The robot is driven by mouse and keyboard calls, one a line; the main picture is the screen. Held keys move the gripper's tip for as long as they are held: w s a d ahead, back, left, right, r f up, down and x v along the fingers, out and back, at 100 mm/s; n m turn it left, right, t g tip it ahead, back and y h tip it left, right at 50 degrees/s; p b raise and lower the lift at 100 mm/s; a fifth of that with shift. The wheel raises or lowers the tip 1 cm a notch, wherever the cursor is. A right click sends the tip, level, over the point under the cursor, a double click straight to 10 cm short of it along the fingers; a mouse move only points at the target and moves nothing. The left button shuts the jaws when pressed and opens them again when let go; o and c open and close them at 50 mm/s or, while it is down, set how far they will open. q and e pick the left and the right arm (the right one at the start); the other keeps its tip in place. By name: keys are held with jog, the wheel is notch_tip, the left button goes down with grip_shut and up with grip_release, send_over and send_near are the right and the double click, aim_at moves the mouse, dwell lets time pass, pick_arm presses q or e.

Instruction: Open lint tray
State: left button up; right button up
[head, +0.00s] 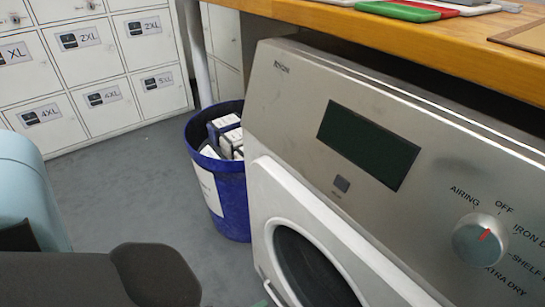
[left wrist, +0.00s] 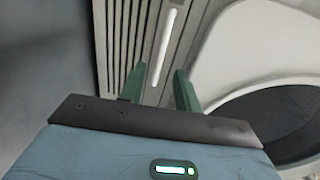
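The dryer (head: 290,110) stands under the wooden counter, with its round door (head: 300,235) at the lower front. In the left wrist view a ribbed grey panel (left wrist: 118,35) with a pale upright bar handle (left wrist: 170,30) lies beside the door ring (left wrist: 225,50); it looks like the lint tray front. My left gripper (left wrist: 160,69) is open, its two green fingers pointing at the panel. The handle's near end appears between the fingertips; I cannot tell whether they touch it. My right gripper is in neither view.
A blue bin (head: 232,195) with boxes stands close to the dryer's left side. White lockers (head: 110,60) line the back left. The wooden counter (head: 440,40) overhangs the dryer. Grey floor (head: 130,185) is clear between lockers and bin.

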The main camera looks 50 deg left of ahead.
pick_arm(q)
jog(key=b+x, duration=0.1)
jog(key=x, duration=0.4)
jog(key=shift+w+f, duration=0.1)
jog(key=shift+w, duration=0.05)
jog(key=shift+c, duration=0.3)
grip_shut()
